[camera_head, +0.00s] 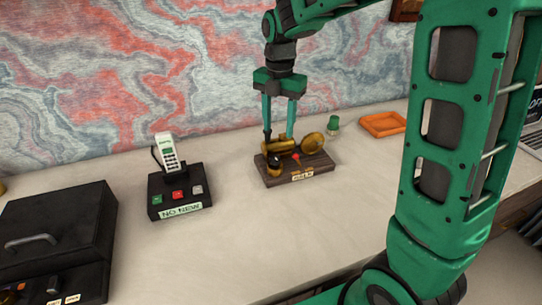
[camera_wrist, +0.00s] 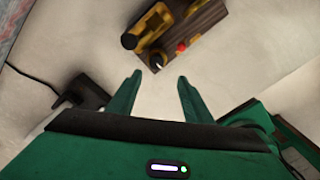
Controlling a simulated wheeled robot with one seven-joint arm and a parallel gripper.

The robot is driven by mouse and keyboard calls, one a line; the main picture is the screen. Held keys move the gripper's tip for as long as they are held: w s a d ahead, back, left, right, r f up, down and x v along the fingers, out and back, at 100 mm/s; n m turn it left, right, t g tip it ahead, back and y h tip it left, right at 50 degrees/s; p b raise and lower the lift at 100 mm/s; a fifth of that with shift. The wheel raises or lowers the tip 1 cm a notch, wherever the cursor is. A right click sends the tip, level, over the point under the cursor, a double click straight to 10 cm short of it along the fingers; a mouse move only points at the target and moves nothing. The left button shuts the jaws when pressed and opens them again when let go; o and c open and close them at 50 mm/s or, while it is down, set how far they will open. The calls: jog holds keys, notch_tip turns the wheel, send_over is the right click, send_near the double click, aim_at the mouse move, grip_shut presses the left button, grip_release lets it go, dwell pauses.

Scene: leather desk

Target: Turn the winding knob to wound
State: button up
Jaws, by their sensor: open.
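A brass device on a dark wooden base (camera_head: 315,163) stands on the desk, with a small label on its front edge. It also shows in the wrist view (camera_wrist: 205,25). A dark round knob with a pale pointer mark (camera_wrist: 157,62) sits at the base's near end in the wrist view, just beyond my fingertips. A second black round part (camera_wrist: 130,41) and a red piece (camera_wrist: 181,46) are beside it. I cannot tell which marking the knob points to. My gripper (camera_head: 279,136) points down over the device. In the wrist view my gripper (camera_wrist: 159,78) is open, with nothing between its fingers.
A black box with a handset (camera_head: 180,190) and coloured buttons stands left of the device. A large black case (camera_head: 60,225) is at the far left. The desk in front is clear.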

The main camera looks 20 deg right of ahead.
aim_at(275, 157)
jog(key=shift+n, duration=0.4)
jog(key=f, duration=1.1)
jog(key=shift+w+a, duration=0.25)
jog(key=shift+a, duration=0.1)
